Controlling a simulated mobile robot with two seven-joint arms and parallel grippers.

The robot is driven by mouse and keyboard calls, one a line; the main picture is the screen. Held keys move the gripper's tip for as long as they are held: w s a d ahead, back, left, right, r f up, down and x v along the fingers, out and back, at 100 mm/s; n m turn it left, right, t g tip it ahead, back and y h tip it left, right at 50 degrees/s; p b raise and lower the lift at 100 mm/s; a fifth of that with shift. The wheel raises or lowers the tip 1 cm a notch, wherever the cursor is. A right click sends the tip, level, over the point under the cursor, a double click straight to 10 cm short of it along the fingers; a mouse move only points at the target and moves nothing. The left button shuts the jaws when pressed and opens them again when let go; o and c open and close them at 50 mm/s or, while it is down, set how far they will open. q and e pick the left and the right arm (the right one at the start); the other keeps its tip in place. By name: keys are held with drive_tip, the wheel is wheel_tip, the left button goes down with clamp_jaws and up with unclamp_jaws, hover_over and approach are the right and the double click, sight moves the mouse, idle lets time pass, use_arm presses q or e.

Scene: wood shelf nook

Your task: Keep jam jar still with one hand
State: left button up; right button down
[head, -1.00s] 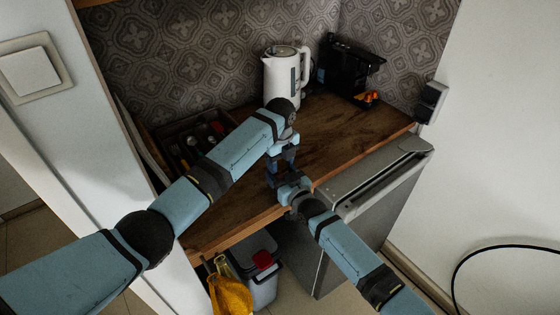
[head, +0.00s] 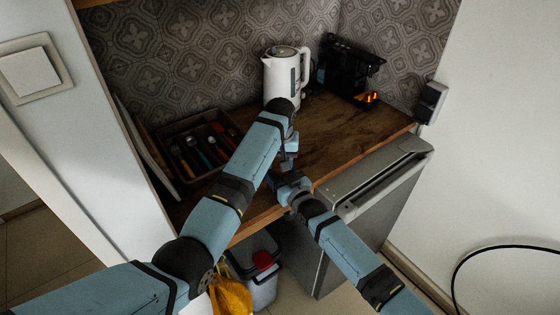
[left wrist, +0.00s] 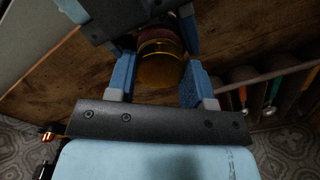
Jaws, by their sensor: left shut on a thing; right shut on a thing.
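In the left wrist view the jam jar (left wrist: 150,43) shows between the fingers, dark red with a round golden lid (left wrist: 160,68) towards the camera. My left gripper (left wrist: 158,80) has a blue finger on each side of the lid and is shut on it. My right gripper (head: 279,180) comes in from the lower right, below the left one, and is shut on the jar; its fingers show only in part at the top of the left wrist view. In the head view the jar is hidden by the two grippers, near the counter's front edge.
A bin (head: 262,290) is below. The counter's middle right is clear.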

use_arm(q)
drive_tip(key=n, duration=0.3)
drive_tip(key=shift+n, duration=0.3)
drive_tip(key=o, duration=1)
